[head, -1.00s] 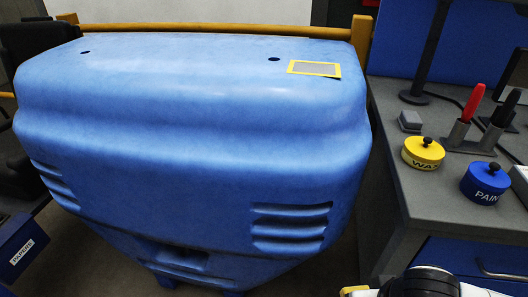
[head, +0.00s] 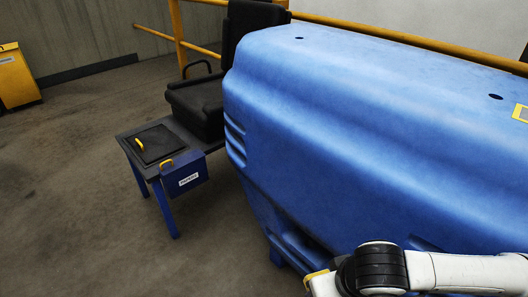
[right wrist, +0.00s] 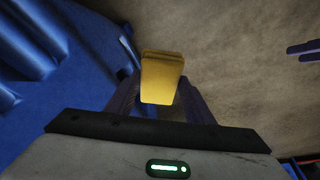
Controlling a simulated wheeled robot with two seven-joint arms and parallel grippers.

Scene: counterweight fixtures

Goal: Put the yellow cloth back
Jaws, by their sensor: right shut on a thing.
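The yellow cloth (right wrist: 162,78) is a folded yellow pad in the right wrist view. My right gripper (right wrist: 160,97) is shut on it, with the dark fingers at its two sides, and holds it clear of the brown floor. In the head view my right arm comes in from the lower right, and a bit of yellow (head: 317,274) shows at its end. The gripper's fingers are hidden there. My left gripper is not in view.
A large blue machine cover (head: 360,130) fills the right. Left of it stand a black seat (head: 200,105) and a low blue-legged stand (head: 150,150) with a yellow-handled dark lid (head: 158,144) and labelled blue drawer (head: 182,176). A yellow cabinet (head: 15,78) is far left; floor between is clear.

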